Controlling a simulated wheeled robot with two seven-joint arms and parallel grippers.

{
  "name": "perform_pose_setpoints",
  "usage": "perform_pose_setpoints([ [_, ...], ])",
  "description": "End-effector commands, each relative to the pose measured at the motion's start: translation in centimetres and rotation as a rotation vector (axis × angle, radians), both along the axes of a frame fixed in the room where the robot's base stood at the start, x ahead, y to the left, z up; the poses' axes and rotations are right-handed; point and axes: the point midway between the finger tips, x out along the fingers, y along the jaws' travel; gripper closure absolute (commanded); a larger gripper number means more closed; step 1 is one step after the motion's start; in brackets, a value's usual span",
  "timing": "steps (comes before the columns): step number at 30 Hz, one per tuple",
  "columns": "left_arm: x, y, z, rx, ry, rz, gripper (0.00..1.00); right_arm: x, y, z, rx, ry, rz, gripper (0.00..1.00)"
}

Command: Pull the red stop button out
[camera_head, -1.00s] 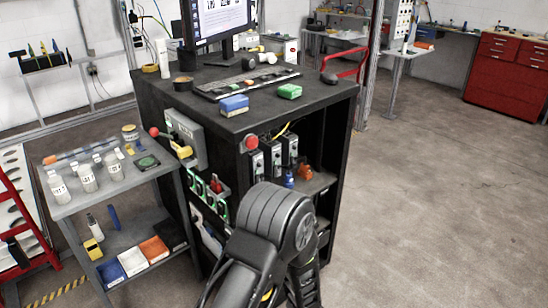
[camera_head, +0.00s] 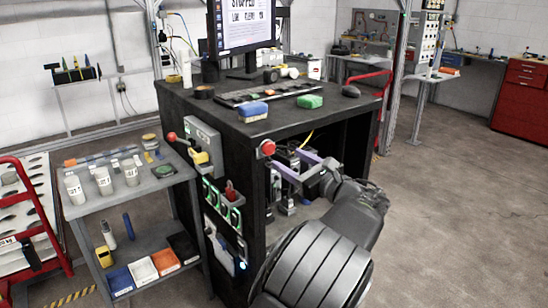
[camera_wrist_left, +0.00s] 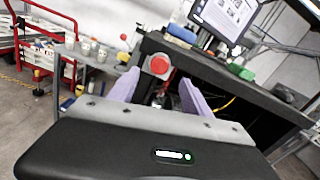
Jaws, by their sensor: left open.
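The red stop button (camera_head: 267,147) sits on the front corner of the black workbench (camera_head: 330,117), just below its top. In the left wrist view the button (camera_wrist_left: 158,64) shows beyond and between the two fingertips. My left gripper (camera_head: 284,157) has lavender fingers spread apart, pointing at the button from the right in the head view. In the left wrist view my left gripper (camera_wrist_left: 160,76) is open and empty. I cannot tell exactly how much gap is left between the fingertips and the button. My right gripper is not in view.
A grey box (camera_head: 205,140) with a red-knobbed lever is on the bench's left side. Green-framed switches (camera_head: 222,205) are below it. A grey cart (camera_head: 140,187) with jars stands at left. A blue block (camera_head: 253,111) and green block (camera_head: 310,101) lie on top. Floor at right is clear.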

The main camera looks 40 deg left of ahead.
Motion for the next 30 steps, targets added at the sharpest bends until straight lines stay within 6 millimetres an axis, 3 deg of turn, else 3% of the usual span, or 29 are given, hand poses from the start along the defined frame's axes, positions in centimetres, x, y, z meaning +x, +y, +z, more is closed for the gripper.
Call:
perform_pose_setpoints([
  [11,0.1,0.5,-0.2,-0.005,0.001,0.000,0.43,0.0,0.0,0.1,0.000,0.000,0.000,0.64],
  [24,1.9,6.3,-0.2,-0.005,0.002,0.001,0.43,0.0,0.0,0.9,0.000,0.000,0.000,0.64],
  [30,2.3,7.5,-0.3,-0.007,0.001,-0.001,0.43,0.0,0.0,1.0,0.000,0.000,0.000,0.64],
])
